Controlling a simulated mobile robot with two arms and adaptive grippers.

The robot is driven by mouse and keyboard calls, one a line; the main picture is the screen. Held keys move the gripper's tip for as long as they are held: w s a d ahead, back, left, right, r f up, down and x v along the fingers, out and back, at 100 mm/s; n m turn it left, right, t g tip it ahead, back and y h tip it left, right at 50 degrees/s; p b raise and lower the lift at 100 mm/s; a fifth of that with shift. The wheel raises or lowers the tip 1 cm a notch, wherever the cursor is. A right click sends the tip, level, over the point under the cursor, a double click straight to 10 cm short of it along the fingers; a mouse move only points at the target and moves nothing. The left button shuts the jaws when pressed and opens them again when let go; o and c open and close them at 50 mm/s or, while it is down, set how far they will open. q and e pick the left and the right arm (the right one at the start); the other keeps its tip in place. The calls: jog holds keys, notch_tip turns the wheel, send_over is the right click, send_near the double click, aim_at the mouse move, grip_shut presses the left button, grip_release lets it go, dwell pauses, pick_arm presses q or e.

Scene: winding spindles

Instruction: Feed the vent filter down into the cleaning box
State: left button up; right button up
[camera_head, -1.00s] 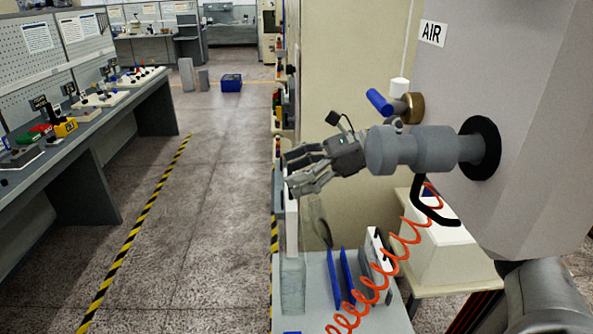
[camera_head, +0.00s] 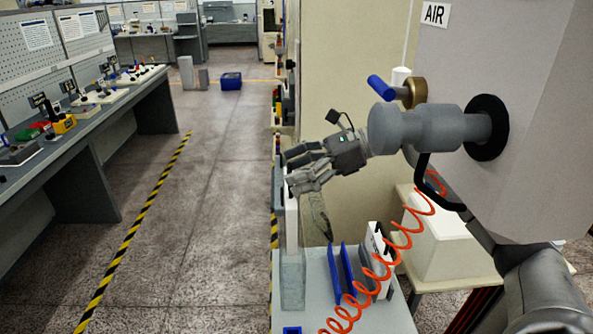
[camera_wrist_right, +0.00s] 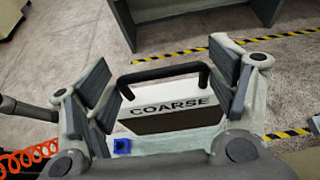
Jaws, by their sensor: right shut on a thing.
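My right gripper (camera_head: 292,176) is shut on the vent filter (camera_head: 292,222), a thin white upright panel below the fingers. In the right wrist view the filter (camera_wrist_right: 160,105) shows a black handle, the word COARSE and a dark lower area between my fingers (camera_wrist_right: 163,80). The cleaning box (camera_head: 292,283), a narrow grey see-through box, stands directly under the filter on the grey bench top. The filter's lower edge is at the box mouth; I cannot tell how far inside it is. My left gripper is out of view.
A blue slotted rack (camera_head: 341,275) and a white panel (camera_head: 377,250) stand right of the box. An orange coiled hose (camera_head: 402,240) hangs in front of them. A small blue block (camera_head: 292,330) lies at the near edge. The aisle to the left is clear.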

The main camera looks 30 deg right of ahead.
jog(key=shift+b, duration=0.5)
dwell(1.2)
jog(key=shift+f+b, duration=2.4)
jog(key=shift+f, duration=0.25)
jog(key=shift+r, duration=0.1)
jog(key=shift+r+p, duration=1.3)
jog(key=shift+r, duration=0.9)
jog(key=shift+b, duration=0.55)
dwell(0.3)
jog(key=shift+f, duration=0.25)
